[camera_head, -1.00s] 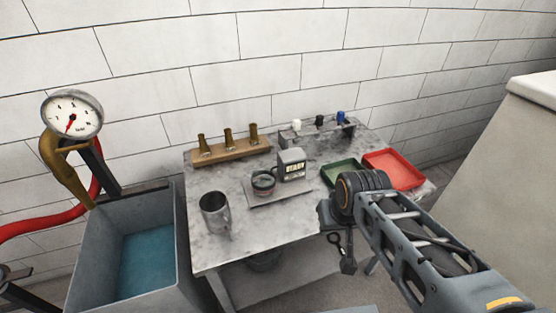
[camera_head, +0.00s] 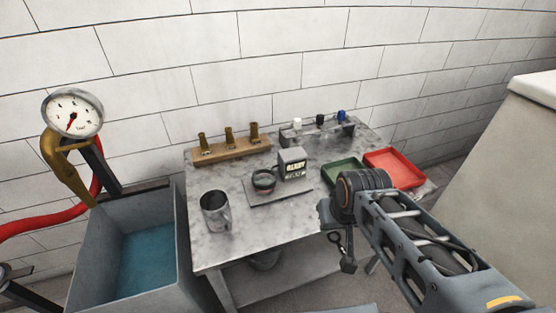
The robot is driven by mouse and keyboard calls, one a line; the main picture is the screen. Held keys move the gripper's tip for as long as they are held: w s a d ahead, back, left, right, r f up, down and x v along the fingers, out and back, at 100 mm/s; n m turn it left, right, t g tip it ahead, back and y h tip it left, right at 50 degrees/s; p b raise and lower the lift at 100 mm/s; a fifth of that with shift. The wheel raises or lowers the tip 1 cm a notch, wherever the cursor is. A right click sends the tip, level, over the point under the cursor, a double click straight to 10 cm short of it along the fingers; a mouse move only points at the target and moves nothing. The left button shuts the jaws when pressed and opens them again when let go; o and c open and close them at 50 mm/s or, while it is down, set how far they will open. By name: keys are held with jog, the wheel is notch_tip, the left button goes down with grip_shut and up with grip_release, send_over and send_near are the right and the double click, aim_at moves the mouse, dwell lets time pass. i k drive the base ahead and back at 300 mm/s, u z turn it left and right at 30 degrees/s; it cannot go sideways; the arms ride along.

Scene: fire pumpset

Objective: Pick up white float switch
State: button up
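The white float switch (camera_head: 297,124) stands upright in the rack (camera_head: 318,134) at the back right of the table. A black one (camera_head: 320,121) and a blue one (camera_head: 341,117) stand to its right in the same rack. My gripper (camera_head: 342,250) hangs by the table's front right edge, in front of and well apart from the rack. It is small and dark here, so I cannot tell how far its fingers are apart. I see nothing held in it.
A green tray (camera_head: 345,166) and a red tray (camera_head: 405,172) lie at the right. A scale with a display (camera_head: 293,165) bears a small dish (camera_head: 264,181). A metal mug (camera_head: 215,213) and a wooden block with brass nozzles (camera_head: 230,150) are left. A water tank (camera_head: 148,260) stands beside the table (camera_head: 205,262).

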aim_at(297, 125)
jog(key=z, duration=1.6)
jog(key=i, duration=0.8)
jog(key=u, duration=1.55)
